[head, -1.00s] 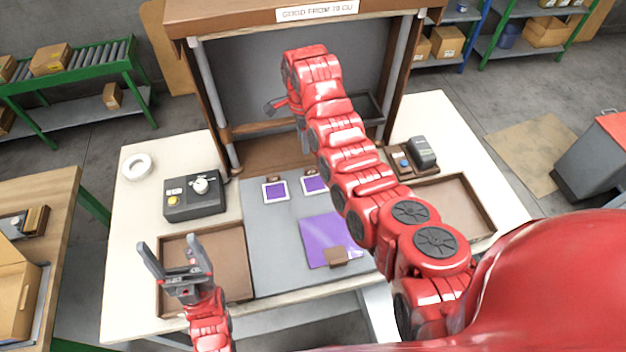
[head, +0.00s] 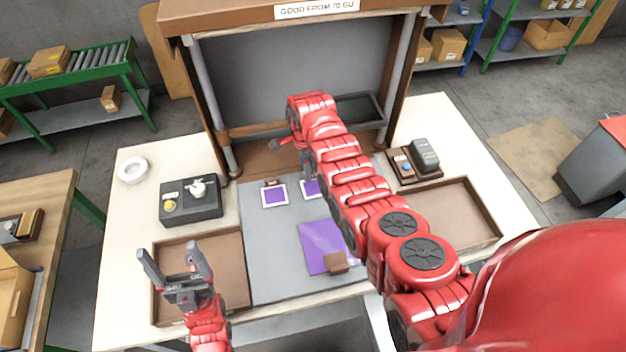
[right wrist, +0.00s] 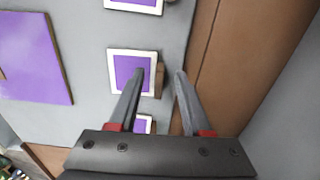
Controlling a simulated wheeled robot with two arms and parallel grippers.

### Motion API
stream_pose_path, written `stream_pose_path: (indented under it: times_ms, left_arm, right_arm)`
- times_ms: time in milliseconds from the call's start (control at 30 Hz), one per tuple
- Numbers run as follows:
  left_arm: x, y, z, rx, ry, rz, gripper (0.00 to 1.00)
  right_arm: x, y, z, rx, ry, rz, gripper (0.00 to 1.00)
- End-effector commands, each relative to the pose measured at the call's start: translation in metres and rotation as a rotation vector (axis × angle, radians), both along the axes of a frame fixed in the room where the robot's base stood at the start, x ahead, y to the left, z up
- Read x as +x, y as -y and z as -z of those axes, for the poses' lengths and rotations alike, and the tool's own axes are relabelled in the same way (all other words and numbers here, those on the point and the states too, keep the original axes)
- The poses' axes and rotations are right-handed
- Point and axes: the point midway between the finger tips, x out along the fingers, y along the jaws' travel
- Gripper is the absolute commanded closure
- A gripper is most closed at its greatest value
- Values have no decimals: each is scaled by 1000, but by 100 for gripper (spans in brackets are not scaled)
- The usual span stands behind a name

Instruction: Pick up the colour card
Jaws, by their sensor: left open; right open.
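Small purple colour cards with white borders lie on the grey board. In the head view one card (head: 274,196) is clear and another (head: 310,188) is partly hidden by my right arm. In the right wrist view a card (right wrist: 124,68) with a brown block (right wrist: 158,80) at its right edge is in the middle. My right gripper (right wrist: 159,74) is open and empty. Its left finger overlaps this card in the picture; its right finger is right of the block. I cannot tell whether they touch. My left gripper (head: 171,250) is open and empty above the left brown tray (head: 240,275).
A large purple panel (head: 318,240) with a brown block (head: 336,262) lies near the board's front. A dark control box (head: 190,203) and white ring (head: 133,169) are left. A wooden frame (head: 200,110) stands behind; another brown tray (head: 465,195) is right.

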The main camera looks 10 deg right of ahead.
Motion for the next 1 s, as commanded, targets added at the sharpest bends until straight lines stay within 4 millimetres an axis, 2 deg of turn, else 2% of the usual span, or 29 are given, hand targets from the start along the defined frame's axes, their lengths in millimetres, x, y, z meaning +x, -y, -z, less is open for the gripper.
stream_pose_path:
  times_ms: [200,433,467,700,733,1000]
  left_arm:
    - [0,0,-4,0,0,0,19]
    - [0,0,-4,0,0,0,19]
    - [0,0,-4,0,0,0,19]
    - [0,0,-4,0,0,0,19]
    - [0,0,-4,0,0,0,19]
    - [0,0,-4,0,0,0,19]
  right_arm:
    - [-1,0,10,0,0,0,51]
    - [0,0,10,0,1,0,51]
    - [0,0,10,0,1,0,53]
    - [0,0,10,0,1,0,96]
    - [0,0,10,0,1,0,100]
    - [0,0,10,0,1,0,100]
